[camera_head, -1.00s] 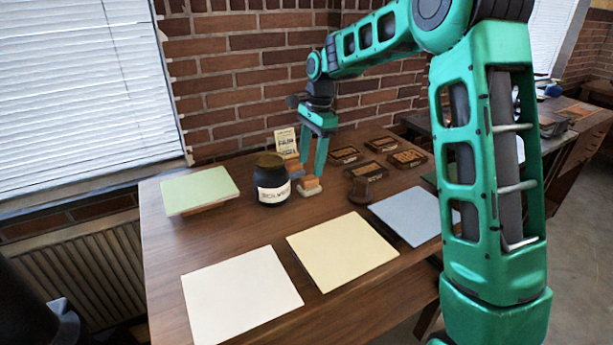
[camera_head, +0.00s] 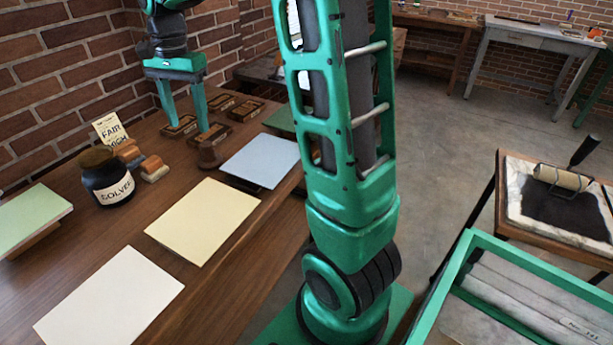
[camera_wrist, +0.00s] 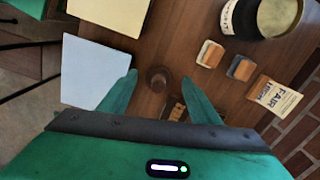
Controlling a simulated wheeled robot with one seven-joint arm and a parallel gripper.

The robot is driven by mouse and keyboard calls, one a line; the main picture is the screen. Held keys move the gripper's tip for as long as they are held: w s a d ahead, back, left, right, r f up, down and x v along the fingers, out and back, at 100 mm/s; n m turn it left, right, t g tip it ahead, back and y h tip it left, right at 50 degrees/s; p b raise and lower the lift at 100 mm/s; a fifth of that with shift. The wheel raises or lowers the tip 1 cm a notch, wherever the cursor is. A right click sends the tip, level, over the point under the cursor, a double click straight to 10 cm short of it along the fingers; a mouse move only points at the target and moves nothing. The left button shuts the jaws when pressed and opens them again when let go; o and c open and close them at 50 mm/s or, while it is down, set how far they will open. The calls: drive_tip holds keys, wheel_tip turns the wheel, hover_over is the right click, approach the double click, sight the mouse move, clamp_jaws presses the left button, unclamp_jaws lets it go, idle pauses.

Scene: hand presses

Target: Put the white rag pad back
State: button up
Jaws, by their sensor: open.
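The white rag pad (camera_head: 153,168), a small wooden block with a white underside, stands on the wooden table just right of the dark solvent jar (camera_head: 107,179). It also shows in the wrist view (camera_wrist: 209,54). A similar pad with a blue-grey underside (camera_wrist: 240,68) stands close beside it, nearer the card; it is also in the head view (camera_head: 127,151). My gripper (camera_head: 187,128) is open and empty, above the table to the right of the white pad. In the wrist view a dark brown round-knobbed object (camera_wrist: 158,79) shows between my fingers.
A FAIR card (camera_head: 110,130) stands behind the pads. Cream (camera_head: 204,220), white (camera_head: 110,302) and blue (camera_head: 261,160) sheets lie along the front. Several dark type blocks (camera_head: 215,103) lie at the back. A green-framed rack (camera_head: 455,270) and an ink tray with roller (camera_head: 560,205) are at right.

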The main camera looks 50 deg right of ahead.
drive_tip(key=s+d+f+n, duration=0.2)
drive_tip(key=s, duration=0.8)
drive_tip(key=s+d+f+n, duration=0.2)
drive_tip(key=s+d, duration=0.1)
drive_tip(key=s, duration=0.8)
drive_tip(key=s+d+f+n, duration=0.2)
drive_tip(key=s+d, duration=0.1)
drive_tip(key=s, duration=0.8)
drive_tip(key=shift+f+n, duration=0.35)
drive_tip(key=shift+n, duration=0.05)
